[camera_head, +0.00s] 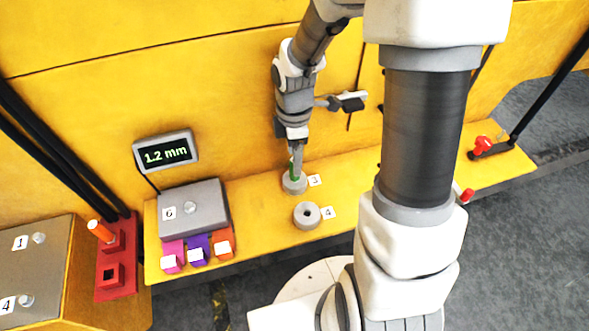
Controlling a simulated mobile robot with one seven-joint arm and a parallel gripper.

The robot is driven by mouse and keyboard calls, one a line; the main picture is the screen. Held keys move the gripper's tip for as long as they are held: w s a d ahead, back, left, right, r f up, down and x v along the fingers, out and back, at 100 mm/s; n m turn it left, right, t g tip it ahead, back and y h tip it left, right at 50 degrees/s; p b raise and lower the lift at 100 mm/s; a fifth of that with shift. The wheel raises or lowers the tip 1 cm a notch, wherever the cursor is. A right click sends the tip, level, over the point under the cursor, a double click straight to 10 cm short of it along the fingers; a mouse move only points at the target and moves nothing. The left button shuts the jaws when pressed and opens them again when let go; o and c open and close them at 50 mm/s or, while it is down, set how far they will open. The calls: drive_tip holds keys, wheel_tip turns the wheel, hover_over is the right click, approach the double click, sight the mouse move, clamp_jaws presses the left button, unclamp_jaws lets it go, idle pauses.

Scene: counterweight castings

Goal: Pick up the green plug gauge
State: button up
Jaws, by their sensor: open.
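The green plug gauge (293,171) stands roughly upright at the grey ring-shaped casting (294,185) beside label 3. Only a narrow green part of it shows. My gripper (296,166) points down from above, with its fingers at the green gauge's upper part. The gripper is open, and the fingers partly hide the gauge. I cannot tell whether either finger touches it.
A second ring casting (307,215) with an open hole lies by label 4. A grey box (189,207) and a 1.2 mm display (166,151) stand left, with coloured blocks in front. A red holder (117,255) has an orange plug (101,231). My arm covers the right middle.

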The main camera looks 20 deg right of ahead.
drive_tip(key=shift+f, duration=1.6)
drive_tip(key=shift+c, duration=0.2)
clamp_jaws()
